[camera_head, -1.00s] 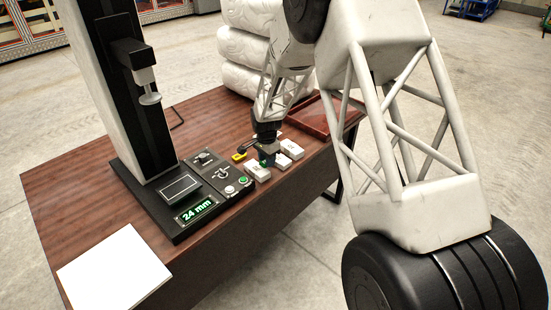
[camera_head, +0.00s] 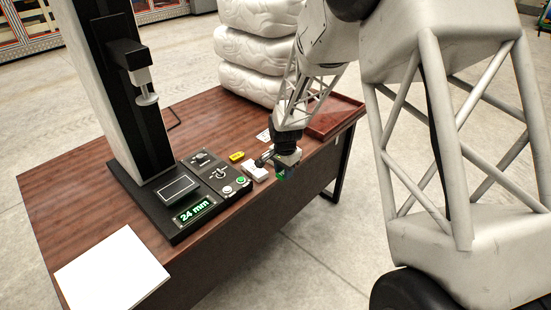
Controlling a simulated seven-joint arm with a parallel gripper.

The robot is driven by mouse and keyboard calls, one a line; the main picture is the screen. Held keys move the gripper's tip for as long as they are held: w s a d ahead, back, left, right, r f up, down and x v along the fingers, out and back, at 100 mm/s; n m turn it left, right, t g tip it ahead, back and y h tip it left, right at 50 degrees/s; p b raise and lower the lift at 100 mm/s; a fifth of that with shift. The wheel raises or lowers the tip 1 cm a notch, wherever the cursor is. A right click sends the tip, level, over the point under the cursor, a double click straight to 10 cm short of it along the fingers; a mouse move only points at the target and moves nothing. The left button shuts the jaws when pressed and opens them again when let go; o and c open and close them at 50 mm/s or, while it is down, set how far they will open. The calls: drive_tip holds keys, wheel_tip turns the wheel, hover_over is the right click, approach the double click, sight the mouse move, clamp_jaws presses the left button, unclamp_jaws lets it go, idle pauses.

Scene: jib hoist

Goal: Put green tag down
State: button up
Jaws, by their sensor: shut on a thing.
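My gripper (camera_head: 282,168) is at the near right edge of the brown table, pointing down and tilted. It is shut on the green tag (camera_head: 281,175), a small dark-green piece showing low at the fingertips. The fingers and wrist hide much of it. Whether the tag touches the table cannot be told. A yellow tag (camera_head: 237,156) lies on the table to the left of my gripper. A white block (camera_head: 256,172) lies just left of the fingers, and another pale block (camera_head: 290,158) is partly hidden behind them.
A black column stand (camera_head: 128,120) has a control panel (camera_head: 216,174) and a display (camera_head: 194,211) reading 24 mm. A red-brown tray (camera_head: 334,116) lies at the table's far right. A white sheet (camera_head: 111,272) lies at the near left. White sacks (camera_head: 252,55) are stacked behind.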

drive_tip(key=shift+w, duration=0.15)
drive_tip(key=w+a, duration=0.1)
drive_tip(key=w, duration=0.4)
drive_tip(key=w+a+f, duration=0.1)
drive_tip(key=w, duration=0.9)
drive_tip(key=shift+w+a+f, duration=0.25)
drive_tip(key=shift+w+a, duration=0.05)
drive_tip(key=shift+a, duration=0.1)
drive_tip(key=shift+f, duration=1.75)
drive_tip(key=shift+f, duration=0.2)
drive_tip(key=o, duration=0.9)
drive_tip(key=shift+r, duration=0.1)
wheel_tip(320, 180, up, 12)
drive_tip(key=shift+r, duration=0.1)
